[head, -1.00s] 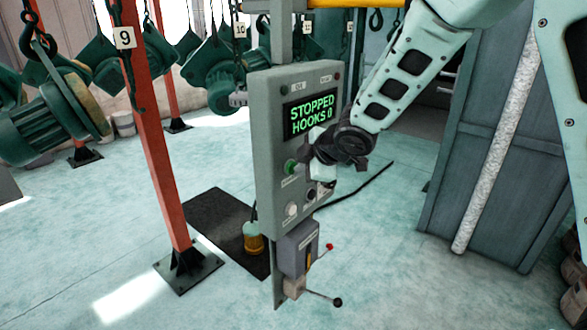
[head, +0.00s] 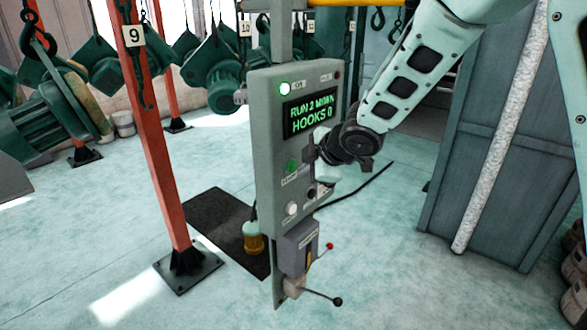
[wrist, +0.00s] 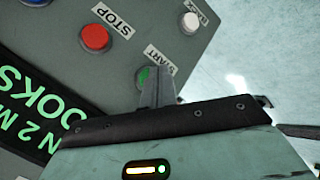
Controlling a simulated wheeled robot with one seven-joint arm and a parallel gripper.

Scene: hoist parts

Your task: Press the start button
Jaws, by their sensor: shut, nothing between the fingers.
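The grey control panel (head: 277,215) stands upright in the middle of the head view. Its display (head: 311,115) reads "RUN 2 M/MIN" and "HOOKS 0", and a lamp (head: 285,88) at its top left glows white. The green start button (head: 291,166) is on the panel's face below the display. In the wrist view the start button (wrist: 143,77) sits beside its START label, partly hidden by my fingers. My gripper (head: 312,150) is shut and empty, just right of the button in the head view. In the wrist view its fingertips (wrist: 157,72) overlap the button's edge; contact cannot be told.
A red stop button (wrist: 95,37) and a white button (wrist: 190,22) are close by. A lever (head: 322,297) sticks out below the panel. Green hoist units (head: 45,130) hang at left behind a red post (head: 157,130). A grey cabinet (head: 490,170) stands right.

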